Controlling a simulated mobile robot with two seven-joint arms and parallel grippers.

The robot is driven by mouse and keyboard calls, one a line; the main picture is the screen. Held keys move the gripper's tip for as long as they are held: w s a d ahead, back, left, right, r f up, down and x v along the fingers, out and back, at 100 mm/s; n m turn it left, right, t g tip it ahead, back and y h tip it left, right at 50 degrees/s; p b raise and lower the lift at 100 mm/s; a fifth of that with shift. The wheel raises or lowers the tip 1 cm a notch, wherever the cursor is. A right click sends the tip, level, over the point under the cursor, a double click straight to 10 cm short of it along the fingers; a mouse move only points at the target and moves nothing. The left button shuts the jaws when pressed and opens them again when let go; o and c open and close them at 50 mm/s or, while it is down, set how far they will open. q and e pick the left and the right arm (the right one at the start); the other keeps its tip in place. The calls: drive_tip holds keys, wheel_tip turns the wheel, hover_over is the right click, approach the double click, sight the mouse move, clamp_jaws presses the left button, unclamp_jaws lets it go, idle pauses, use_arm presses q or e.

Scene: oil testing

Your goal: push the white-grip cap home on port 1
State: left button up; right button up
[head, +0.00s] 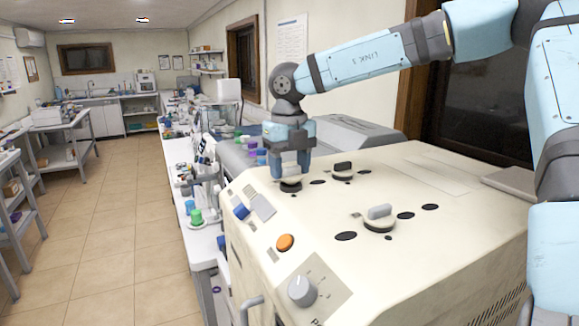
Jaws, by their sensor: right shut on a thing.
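My right gripper (290,175) points straight down over the far left part of the cream machine's top and is shut on the white-grip cap (291,187). The fingers hide most of the cap's grip; a pale sliver shows between them. The cap's dark round base shows just below the fingertips, at the port there. I cannot tell from here whether it is fully seated. No port number is readable. My left gripper is not in view.
The cream machine (450,215) bears a cap with a light grey grip (380,215) and a dark-grip cap (343,170), beside several dark holes. An orange button (285,242) and a grey knob (302,290) sit on its front. A cluttered bench (181,150) runs behind; floor is open left.

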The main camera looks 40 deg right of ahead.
drive_tip(key=o, duration=1.3)
drive_tip(key=shift+r, duration=0.15)
drive_tip(key=shift+r+p, duration=1.5)
drive_tip(key=shift+r, duration=1.9)
drive_tip(key=shift+c, duration=0.2)
clamp_jaws()
